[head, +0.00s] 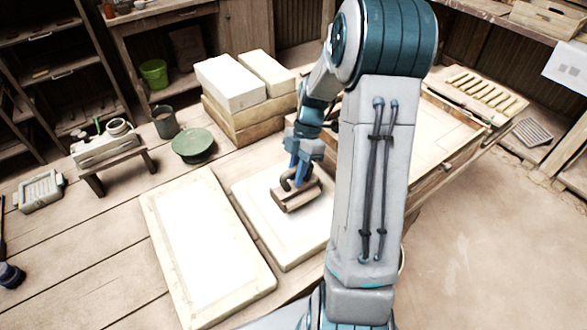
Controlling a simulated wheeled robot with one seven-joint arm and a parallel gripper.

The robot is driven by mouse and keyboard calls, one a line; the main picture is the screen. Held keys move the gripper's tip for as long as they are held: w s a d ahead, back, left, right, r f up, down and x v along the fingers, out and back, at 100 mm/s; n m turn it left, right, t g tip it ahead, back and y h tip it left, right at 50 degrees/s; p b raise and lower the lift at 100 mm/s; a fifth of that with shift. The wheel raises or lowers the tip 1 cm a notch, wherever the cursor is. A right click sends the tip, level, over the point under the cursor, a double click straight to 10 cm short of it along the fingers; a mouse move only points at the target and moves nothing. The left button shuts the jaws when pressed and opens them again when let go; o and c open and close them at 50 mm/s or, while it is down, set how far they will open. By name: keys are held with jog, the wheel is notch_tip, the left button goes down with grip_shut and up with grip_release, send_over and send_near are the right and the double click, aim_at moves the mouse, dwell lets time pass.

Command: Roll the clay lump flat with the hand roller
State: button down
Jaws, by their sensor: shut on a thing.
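My gripper (301,172) points down and is shut on the dark handle of the hand roller (297,197). The roller's brown wooden body is over the right-hand pale board (285,238), near its middle. I cannot tell whether it touches the board's surface. I cannot make out the clay lump. It may be under the roller or blend with the white surface. My arm covers the right part of this board.
A second pale board (268,287) lies to the left. White blocks (230,85) are stacked behind. The left planks are mostly clear.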

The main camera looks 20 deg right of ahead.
jog(key=shift+s, duration=0.25)
jog(key=shift+w+a, duration=0.15)
jog(key=shift+w, duration=0.7)
jog(key=shift+w+a, duration=0.1)
jog(key=shift+w, duration=0.7)
jog(key=shift+s+d+f, duration=0.15)
jog(key=shift+s+f, duration=0.05)
jog(key=shift+s, duration=0.65)
jog(key=shift+s+d+r, duration=0.1)
jog(key=shift+s+d, duration=0.05)
jog(key=shift+s, duration=0.65)
jog(key=shift+w, duration=0.8)
notch_tip(320, 180, up, 7)
jog(key=p, duration=0.5)
